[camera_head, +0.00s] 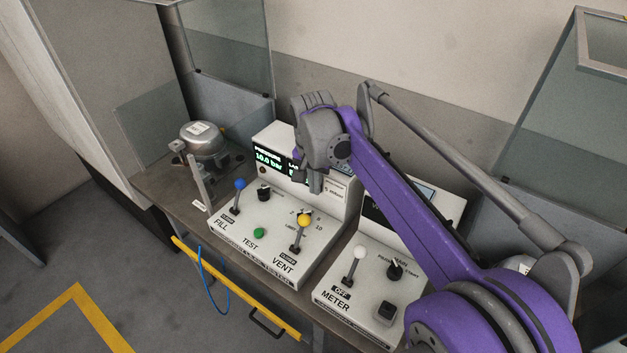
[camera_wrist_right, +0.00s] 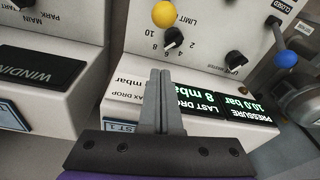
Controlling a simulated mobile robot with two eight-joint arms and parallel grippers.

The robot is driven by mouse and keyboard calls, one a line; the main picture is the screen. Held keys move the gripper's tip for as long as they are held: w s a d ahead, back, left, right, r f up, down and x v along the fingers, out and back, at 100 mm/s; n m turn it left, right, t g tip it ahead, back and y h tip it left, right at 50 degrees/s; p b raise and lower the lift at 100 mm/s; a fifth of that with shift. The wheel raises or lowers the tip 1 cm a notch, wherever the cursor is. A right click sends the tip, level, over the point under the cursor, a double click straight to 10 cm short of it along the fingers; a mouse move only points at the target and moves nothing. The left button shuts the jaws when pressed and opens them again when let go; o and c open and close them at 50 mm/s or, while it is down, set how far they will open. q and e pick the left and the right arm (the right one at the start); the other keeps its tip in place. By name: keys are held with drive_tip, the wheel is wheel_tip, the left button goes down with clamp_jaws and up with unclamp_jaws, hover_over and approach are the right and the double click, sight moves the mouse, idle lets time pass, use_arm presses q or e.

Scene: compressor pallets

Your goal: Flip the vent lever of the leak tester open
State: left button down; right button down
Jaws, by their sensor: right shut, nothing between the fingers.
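The leak tester (camera_head: 262,262) is a white sloped console with FILL, TEST and VENT marked on its front. The vent lever (camera_head: 304,220) has a yellow ball knob and stands up at the right of the panel; a small plate by its base appears to read CLOSED. Its knob also shows at the top of the right wrist view (camera_wrist_right: 164,14). My right gripper (camera_head: 315,190) is shut and empty, above and behind the yellow knob, in front of the tester's display. In the wrist view its fingers (camera_wrist_right: 160,74) are together and apart from the knob. My left gripper is not in view.
The blue-knobbed fill lever (camera_head: 240,184), a black dial (camera_head: 264,194) and a green button (camera_head: 259,233) share the panel. The display (camera_wrist_right: 218,106) reads 10.0 bar. A meter box with a white-knobbed lever (camera_head: 359,252) stands right; a compressor (camera_head: 203,138) stands left.

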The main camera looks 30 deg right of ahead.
sight(300, 233)
drive_tip(key=f, duration=0.5)
drive_tip(key=shift+w+d+f, duration=0.2)
drive_tip(key=shift+s+a+r, duration=0.3)
drive_tip(key=shift+s+a, duration=0.25)
drive_tip(key=shift+a, duration=0.25)
drive_tip(key=shift+s+a+r, duration=0.25)
drive_tip(key=shift+s+a, duration=0.25)
drive_tip(key=shift+a, duration=0.25)
drive_tip(key=shift+a, duration=0.1)
drive_tip(key=shift+s+a+r+h, duration=0.1)
drive_tip(key=shift+a+r+h, duration=0.1)
drive_tip(key=shift+h, duration=0.1)
